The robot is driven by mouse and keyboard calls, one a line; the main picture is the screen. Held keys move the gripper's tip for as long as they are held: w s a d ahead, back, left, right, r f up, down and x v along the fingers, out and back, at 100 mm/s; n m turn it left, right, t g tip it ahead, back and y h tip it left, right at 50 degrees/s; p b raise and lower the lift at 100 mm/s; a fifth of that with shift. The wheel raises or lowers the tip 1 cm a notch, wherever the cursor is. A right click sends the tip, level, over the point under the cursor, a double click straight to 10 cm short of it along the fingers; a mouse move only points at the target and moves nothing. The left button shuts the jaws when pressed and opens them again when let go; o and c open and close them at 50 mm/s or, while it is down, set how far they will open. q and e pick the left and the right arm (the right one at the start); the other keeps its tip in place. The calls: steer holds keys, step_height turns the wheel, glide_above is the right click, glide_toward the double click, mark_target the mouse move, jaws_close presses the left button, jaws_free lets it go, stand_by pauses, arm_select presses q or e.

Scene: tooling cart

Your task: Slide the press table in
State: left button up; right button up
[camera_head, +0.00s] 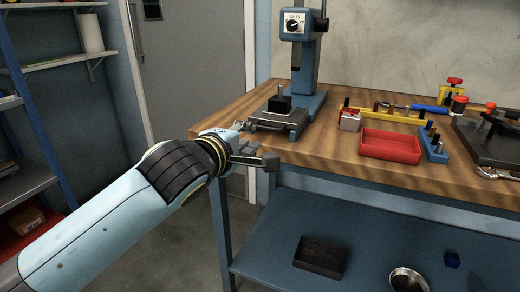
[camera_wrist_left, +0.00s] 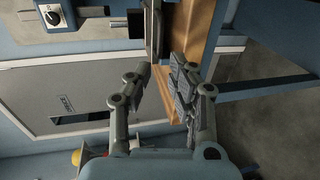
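The press (camera_head: 301,60), blue-grey with a dial on its head, stands at the back left of the wooden bench. Its press table (camera_head: 292,119) is a grey plate at the press's foot, with a small black block (camera_head: 280,104) on it and a bar handle on its near left side. The press table's dark edge also shows at the top of the left wrist view (camera_wrist_left: 154,32). My left gripper (camera_head: 257,144) is at the bench's left corner, just short of the handle. In the left wrist view its fingers (camera_wrist_left: 160,84) are apart with nothing between them. My right gripper is not in view.
A red tray (camera_head: 390,146), a yellow rack (camera_head: 385,114) and a blue block rack (camera_head: 432,143) stand to the right on the bench (camera_head: 335,138). Below is a blue shelf (camera_head: 370,228) with a dark bin (camera_head: 320,257). Blue shelving (camera_head: 30,185) stands at far left.

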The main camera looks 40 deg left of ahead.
mark_target(266, 129)
arm_select(q)
steer(key=x, duration=1.1)
steer(key=shift+w, duration=0.15)
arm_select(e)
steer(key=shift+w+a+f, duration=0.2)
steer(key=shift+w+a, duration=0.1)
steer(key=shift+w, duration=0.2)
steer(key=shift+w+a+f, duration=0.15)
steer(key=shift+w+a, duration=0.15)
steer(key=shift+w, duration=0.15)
arm_select(q)
jaws_close()
steer(key=shift+f, duration=0.1)
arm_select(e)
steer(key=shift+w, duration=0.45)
arm_select(q)
steer(key=shift+w, duration=0.1)
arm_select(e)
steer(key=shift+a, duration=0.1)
